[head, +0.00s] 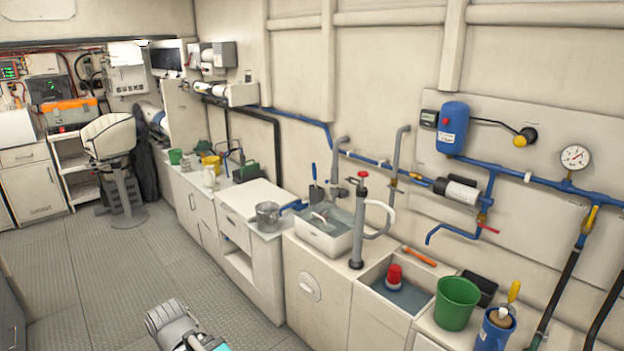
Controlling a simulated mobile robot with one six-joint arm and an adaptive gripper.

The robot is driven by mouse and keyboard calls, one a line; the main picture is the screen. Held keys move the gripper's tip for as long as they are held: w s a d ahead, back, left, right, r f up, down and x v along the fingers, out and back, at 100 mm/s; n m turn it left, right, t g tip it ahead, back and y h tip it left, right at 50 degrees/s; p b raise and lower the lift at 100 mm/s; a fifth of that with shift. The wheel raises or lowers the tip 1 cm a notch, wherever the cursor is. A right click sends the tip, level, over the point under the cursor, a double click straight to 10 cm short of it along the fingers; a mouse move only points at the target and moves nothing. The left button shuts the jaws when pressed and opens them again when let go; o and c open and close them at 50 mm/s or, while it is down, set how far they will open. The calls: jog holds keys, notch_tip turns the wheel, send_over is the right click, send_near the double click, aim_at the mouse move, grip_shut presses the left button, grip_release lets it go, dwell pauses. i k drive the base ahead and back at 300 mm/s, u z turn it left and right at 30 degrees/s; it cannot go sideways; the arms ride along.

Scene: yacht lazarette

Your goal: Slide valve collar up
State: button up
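No valve collar can be made out with certainty. Blue pipes (541,182) on the right wall carry several valve parts. A valve with a red lever (489,228) sits below the white filter cylinder (461,191). A yellow valve handle (590,220) stands on the pipe at the far right, above a black hose (561,281). Another small yellow fitting (416,176) sits on the pipe left of the filter. Part of my arm shows at the bottom edge, left of centre, well away from these valves. My gripper is not in view.
A grey hand pump (357,235), a green bucket (457,302) and a blue container (496,330) stand nearby.

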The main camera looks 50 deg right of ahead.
aim_at(334, 174)
jog(key=z, duration=0.2)
jog(key=i, duration=0.75)
jog(key=z, duration=0.65)
jog(key=i, duration=0.65)
jog(key=z, duration=0.45)
jog(key=k, duration=0.85)
jog(key=z, duration=0.15)
jog(key=i, duration=0.75)
